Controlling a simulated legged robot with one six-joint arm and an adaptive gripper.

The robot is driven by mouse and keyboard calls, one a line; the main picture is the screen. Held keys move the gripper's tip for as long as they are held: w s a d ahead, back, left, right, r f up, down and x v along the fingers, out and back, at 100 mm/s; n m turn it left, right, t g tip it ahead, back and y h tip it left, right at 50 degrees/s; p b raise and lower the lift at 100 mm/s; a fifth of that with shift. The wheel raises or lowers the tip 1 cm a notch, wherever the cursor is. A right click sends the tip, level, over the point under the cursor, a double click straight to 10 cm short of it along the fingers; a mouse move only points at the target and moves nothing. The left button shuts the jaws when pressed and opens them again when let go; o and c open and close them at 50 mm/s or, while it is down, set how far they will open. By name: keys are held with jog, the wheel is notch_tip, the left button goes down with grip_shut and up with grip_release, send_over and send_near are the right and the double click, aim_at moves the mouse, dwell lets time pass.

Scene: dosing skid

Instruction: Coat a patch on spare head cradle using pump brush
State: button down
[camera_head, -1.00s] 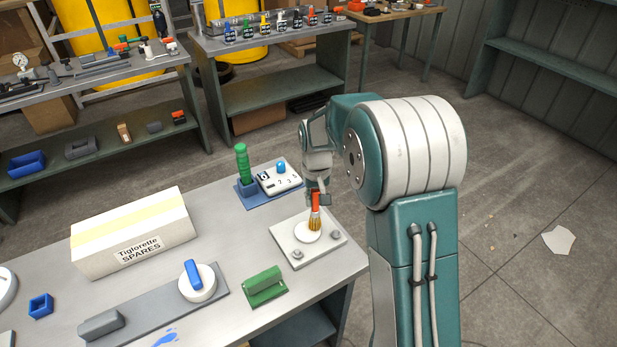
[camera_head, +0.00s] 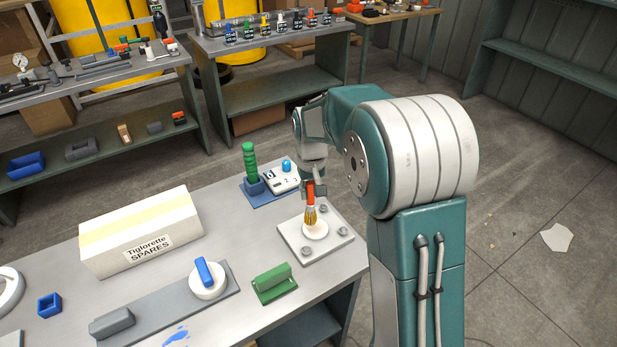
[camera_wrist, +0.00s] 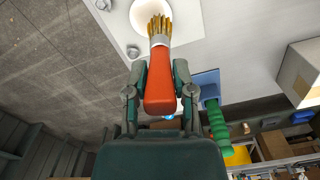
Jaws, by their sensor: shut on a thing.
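My gripper (camera_head: 309,187) is shut on the orange handle of a brush (camera_head: 310,196), which hangs bristles down. In the wrist view the brush (camera_wrist: 159,85) sits between the two fingers, its tan bristles overlapping a white round patch (camera_wrist: 136,18). That white patch (camera_head: 317,233) lies on a light grey plate (camera_head: 292,238) with several bolt heads near its corners. The bristle tips look at or just above the patch; contact I cannot tell. I cannot tell for sure which piece is the spare head cradle; no label names it.
A blue base (camera_head: 272,197) with a green ribbed handle (camera_head: 249,160) and a white numbered box (camera_head: 284,180) stands behind the plate. A green block (camera_head: 274,284), a grey rail with a blue-handled white disc (camera_head: 208,280) and a SPARES box (camera_head: 140,232) lie left.

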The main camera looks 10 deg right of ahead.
aim_at(309, 183)
jog(key=shift+r, duration=0.9)
jog(key=shift+a+r, duration=0.2)
jog(key=shift+r, duration=0.3)
jog(key=shift+a+r, duration=0.2)
jog(key=shift+r, duration=0.3)
jog(key=shift+d+r, duration=0.1)
jog(key=shift+r, duration=0.15)
jog(key=shift+d, duration=0.1)
